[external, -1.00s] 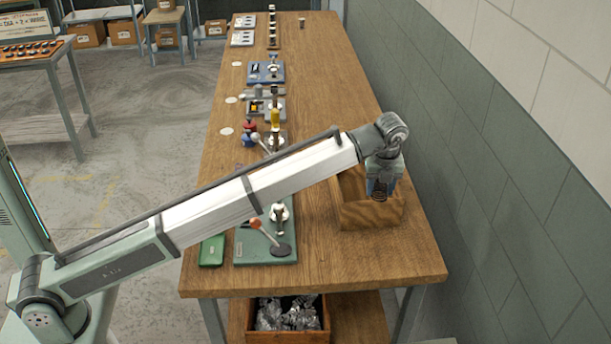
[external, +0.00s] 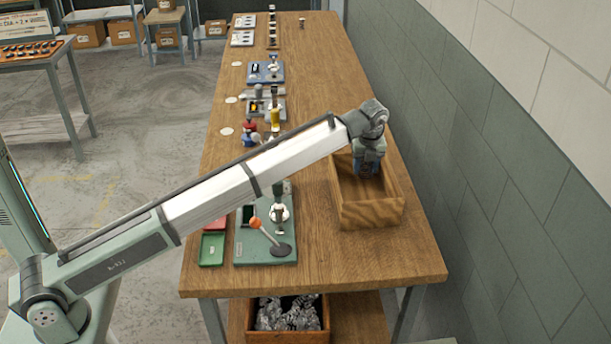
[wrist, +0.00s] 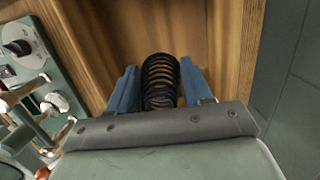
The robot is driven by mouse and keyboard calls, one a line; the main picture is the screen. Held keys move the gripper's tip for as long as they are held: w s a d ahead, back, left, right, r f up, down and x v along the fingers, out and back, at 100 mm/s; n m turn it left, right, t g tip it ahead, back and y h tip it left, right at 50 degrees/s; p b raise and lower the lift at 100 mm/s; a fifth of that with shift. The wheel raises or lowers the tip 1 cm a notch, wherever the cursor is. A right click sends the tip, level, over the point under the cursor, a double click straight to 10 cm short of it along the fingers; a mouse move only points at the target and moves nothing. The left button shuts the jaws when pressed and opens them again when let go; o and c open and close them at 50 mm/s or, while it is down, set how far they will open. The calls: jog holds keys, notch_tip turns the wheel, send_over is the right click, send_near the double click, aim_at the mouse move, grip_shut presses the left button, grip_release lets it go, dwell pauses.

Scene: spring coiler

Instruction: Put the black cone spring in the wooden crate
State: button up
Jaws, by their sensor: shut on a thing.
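My gripper (external: 368,171) is over the far part of the wooden crate (external: 372,212), with its fingertips at or below the rim level. In the wrist view the black cone spring (wrist: 160,78) sits between the two blue fingers of my gripper (wrist: 160,88), and the gripper is shut on it. The crate's wooden floor and side wall (wrist: 238,50) lie beyond the spring. I cannot tell whether the spring touches the crate floor. In the external view the spring is hidden or too small to make out.
A green coiler base plate (external: 262,252) with an orange-knobbed lever stands left of the crate. A green tray (external: 212,250) is beside it. More small tools line the table's left side. The grey wall (external: 470,190) runs along the right. The table's near right corner is clear.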

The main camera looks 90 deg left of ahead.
aim_at(362, 198)
jog(key=shift+f, duration=5)
jog(key=shift+f, duration=0.15)
jog(key=o, duration=1.1)
jog(key=shift+c, duration=0.2)
jog(key=r, duration=0.4)
jog(key=d+r, duration=0.1)
jog(key=r, duration=0.3)
jog(key=d+r, duration=0.1)
jog(key=r, duration=0.3)
jog(key=shift+r, duration=0.1)
